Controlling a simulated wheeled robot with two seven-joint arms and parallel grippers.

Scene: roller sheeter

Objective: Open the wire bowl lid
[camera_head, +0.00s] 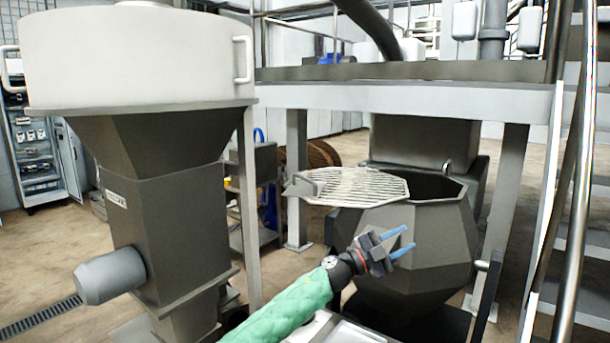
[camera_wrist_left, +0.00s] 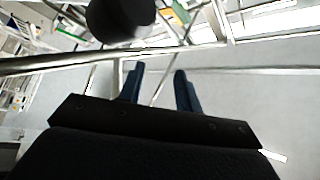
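The wire bowl lid (camera_head: 352,186) is a pale, many-sided grid that looks roughly level in the head view. It overlaps the left part of the mouth of the grey faceted bowl (camera_head: 410,250) and sticks out past its left rim. The right part of the mouth shows dark and uncovered. A small handle (camera_head: 306,183) is at the lid's left end. My left gripper (camera_head: 408,239) is in front of the bowl, below the lid and apart from it. Its blue fingers are spread and empty, as the left wrist view (camera_wrist_left: 160,72) also shows. My right gripper is out of view.
A large hopper (camera_head: 165,200) with a white drum top (camera_head: 135,60) stands at the left. A raised platform (camera_head: 400,95) spans the back, with stairs and rails (camera_head: 565,190) at the right. Bare floor (camera_head: 50,245) shows at the far left.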

